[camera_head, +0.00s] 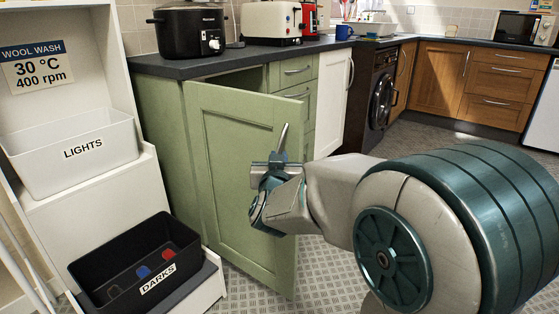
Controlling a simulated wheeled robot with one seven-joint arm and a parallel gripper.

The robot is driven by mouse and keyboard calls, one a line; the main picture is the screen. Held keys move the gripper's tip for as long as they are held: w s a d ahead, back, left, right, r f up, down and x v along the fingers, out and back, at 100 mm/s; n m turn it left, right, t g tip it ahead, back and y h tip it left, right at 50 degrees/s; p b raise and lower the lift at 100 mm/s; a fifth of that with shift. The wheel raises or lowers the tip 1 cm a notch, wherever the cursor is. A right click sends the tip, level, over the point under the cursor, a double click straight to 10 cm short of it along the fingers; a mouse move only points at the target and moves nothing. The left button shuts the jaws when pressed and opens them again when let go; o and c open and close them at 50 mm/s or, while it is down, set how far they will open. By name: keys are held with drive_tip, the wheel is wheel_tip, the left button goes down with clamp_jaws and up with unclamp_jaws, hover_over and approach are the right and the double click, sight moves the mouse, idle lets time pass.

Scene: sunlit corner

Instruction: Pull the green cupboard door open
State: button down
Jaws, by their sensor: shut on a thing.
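The green cupboard door (232,160) stands partly open at the end of the counter. A dark gap shows along its top, between it and the green cupboard (165,130). The door's metal handle (284,136) sticks up near its free edge. My gripper (277,160) is at the handle, in front of the door, and is shut on it. The fingertips and the lower part of the handle are partly hidden by the gripper body. The inside of the cupboard is mostly hidden behind the door.
A white shelf unit at left holds a white LIGHTS bin (70,150) and a black DARKS bin (135,268), close to the door's hinge side. A black slow cooker (188,32) stands on the counter (225,60). Patterned floor (255,290) is clear below the door.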

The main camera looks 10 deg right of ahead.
drive_tip(key=shift+a+r, duration=0.15)
drive_tip(key=shift+a, duration=0.25)
drive_tip(key=c, duration=1.8)
unclamp_jaws()
drive_tip(key=shift+o, duration=0.2)
drive_tip(key=shift+d, duration=0.1)
drive_tip(key=shift+d, duration=0.1)
drive_tip(key=shift+s, duration=0.1)
drive_tip(key=v, duration=1.3)
drive_tip(key=shift+s+a, duration=0.2)
drive_tip(key=shift+a, duration=0.05)
